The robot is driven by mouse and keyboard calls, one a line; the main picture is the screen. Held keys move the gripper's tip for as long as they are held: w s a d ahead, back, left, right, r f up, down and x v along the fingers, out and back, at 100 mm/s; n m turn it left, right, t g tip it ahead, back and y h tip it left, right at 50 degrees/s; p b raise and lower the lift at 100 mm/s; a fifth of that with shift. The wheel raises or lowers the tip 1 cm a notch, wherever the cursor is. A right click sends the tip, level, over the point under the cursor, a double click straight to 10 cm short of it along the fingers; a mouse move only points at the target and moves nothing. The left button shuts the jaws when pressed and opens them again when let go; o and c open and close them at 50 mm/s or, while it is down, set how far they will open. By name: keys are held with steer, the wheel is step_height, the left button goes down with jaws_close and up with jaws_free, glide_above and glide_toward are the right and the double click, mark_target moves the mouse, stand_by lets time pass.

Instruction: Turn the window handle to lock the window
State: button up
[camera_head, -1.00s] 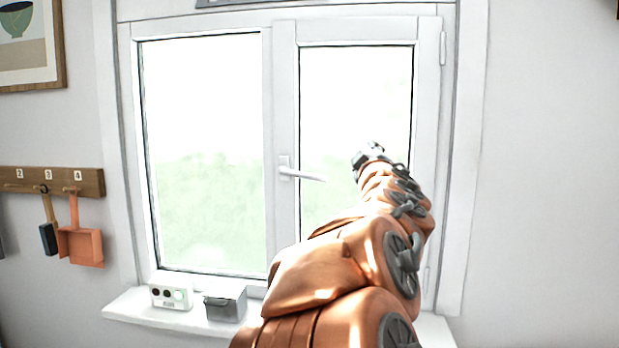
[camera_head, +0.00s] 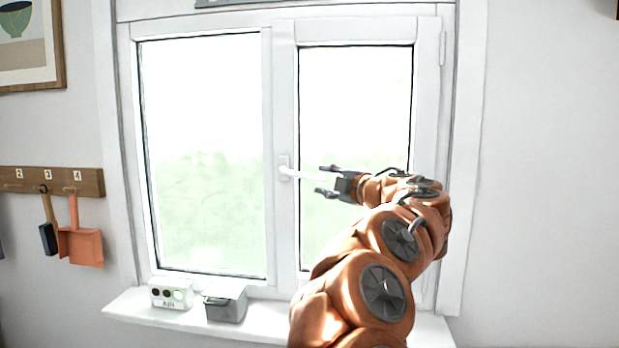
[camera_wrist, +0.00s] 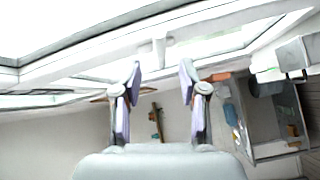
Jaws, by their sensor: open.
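The white window handle (camera_head: 300,175) is mounted on the middle post of the window, and its lever points right, nearly level and dipping slightly. My gripper (camera_head: 326,180) is open at the lever's right end, with one finger above the lever and one below it in the head view. In the wrist view the handle (camera_wrist: 159,50) stands in the gap just beyond my open gripper (camera_wrist: 161,70). No finger visibly touches it. The right window sash (camera_head: 428,110) appears shut in its frame.
The windowsill (camera_head: 135,308) carries a white box with round dials (camera_head: 171,294) and a grey lidded box (camera_head: 226,304) at left. A wooden hook rail (camera_head: 90,181) with a brush and an orange dustpan (camera_head: 80,246) hangs on the left wall.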

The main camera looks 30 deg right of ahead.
mark_target(312, 177)
steer(key=shift+w+a+f+p, duration=0.15)
steer(key=shift+w+p, duration=0.2)
steer(key=shift+w, duration=1.45)
steer(key=shift+w+a+r+p, duration=0.1)
steer(key=shift+w+p, duration=0.25)
steer(key=shift+w, duration=1.4)
steer(key=shift+c, duration=0.4)
jaws_close()
